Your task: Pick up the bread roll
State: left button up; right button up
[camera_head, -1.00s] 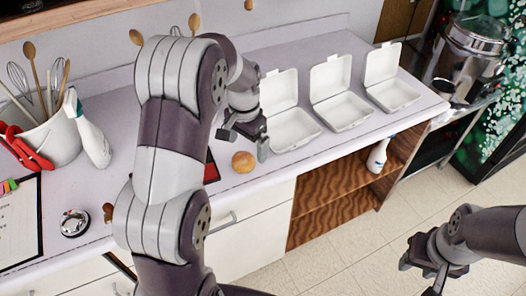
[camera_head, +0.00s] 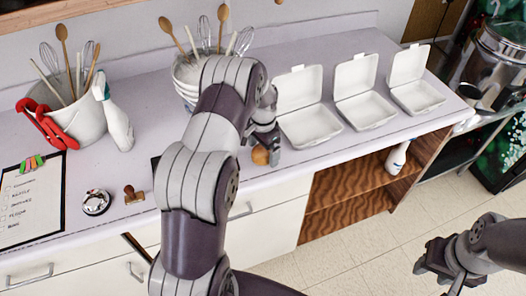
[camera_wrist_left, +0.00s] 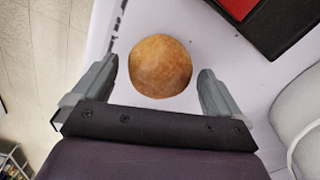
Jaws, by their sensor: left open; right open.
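The round brown bread roll (camera_head: 260,156) rests on the counter near its front edge, partly hidden by my left gripper (camera_head: 267,148). In the left wrist view the roll (camera_wrist_left: 160,66) lies between and just beyond the two open fingers of the left gripper (camera_wrist_left: 157,92). A gap shows on each side of the roll, and the fingers do not appear to touch it. My right gripper (camera_head: 437,271) is open and empty over the floor at the lower right.
Several open white foam boxes (camera_head: 310,124) stand right of the roll on the counter (camera_head: 300,160). Stacked bowls (camera_head: 186,84) stand behind my left arm. A spray bottle (camera_head: 115,122), utensil bucket (camera_head: 80,118), bell (camera_head: 96,202) and stamp (camera_head: 133,195) are at left. A dark-framed red item (camera_wrist_left: 268,22) lies near the roll.

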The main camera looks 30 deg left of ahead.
pick_arm(q)
jog(key=c, duration=1)
jog(key=shift+r, duration=0.15)
